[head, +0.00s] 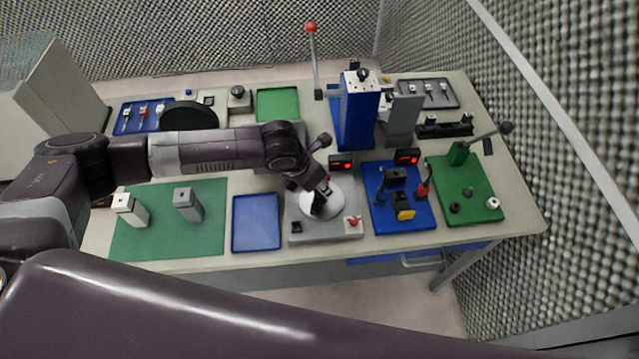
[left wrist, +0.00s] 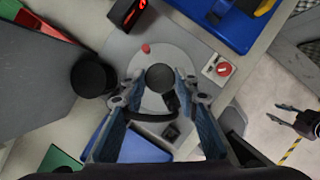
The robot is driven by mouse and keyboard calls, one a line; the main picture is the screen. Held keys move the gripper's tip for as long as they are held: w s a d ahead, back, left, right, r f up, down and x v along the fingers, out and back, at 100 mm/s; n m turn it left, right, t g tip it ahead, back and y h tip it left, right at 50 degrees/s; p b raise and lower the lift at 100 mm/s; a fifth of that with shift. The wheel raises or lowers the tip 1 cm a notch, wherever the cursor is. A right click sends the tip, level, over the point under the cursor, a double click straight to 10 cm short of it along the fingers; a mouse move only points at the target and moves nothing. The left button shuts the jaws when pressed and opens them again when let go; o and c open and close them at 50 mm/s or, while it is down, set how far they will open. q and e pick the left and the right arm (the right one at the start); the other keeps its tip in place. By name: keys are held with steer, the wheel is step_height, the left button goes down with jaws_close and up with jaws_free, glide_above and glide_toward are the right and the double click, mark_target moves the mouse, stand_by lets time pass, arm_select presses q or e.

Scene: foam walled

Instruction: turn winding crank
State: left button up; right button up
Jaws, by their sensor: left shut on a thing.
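The winding crank station is a grey base (head: 297,238) with a pale round disc (head: 335,204) on top, at the front middle of the table. My left gripper (head: 320,203) reaches down over the disc and partly hides it. In the left wrist view, a dark round crank knob (left wrist: 160,77) sits between the fingertips of my left gripper (left wrist: 161,83), which is shut on it. A small red peg (left wrist: 146,48) stands on the disc beside it. My right gripper (left wrist: 290,118) shows at the right of the left wrist view, fingers apart and empty, away from the station.
A red button (head: 353,221) is at the base's front right corner. A blue tray (head: 256,222) lies left of the base, and a blue board (head: 385,222) with fixtures lies right. Displays (head: 341,162) stand behind. A tall blue press (head: 357,115) rises at the back.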

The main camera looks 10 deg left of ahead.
arm_select(q)
steer(key=shift+w+r, duration=0.1)
steer(key=o, duration=1.1)
steer(key=v, duration=1.2)
steer(key=shift+d, duration=0.1)
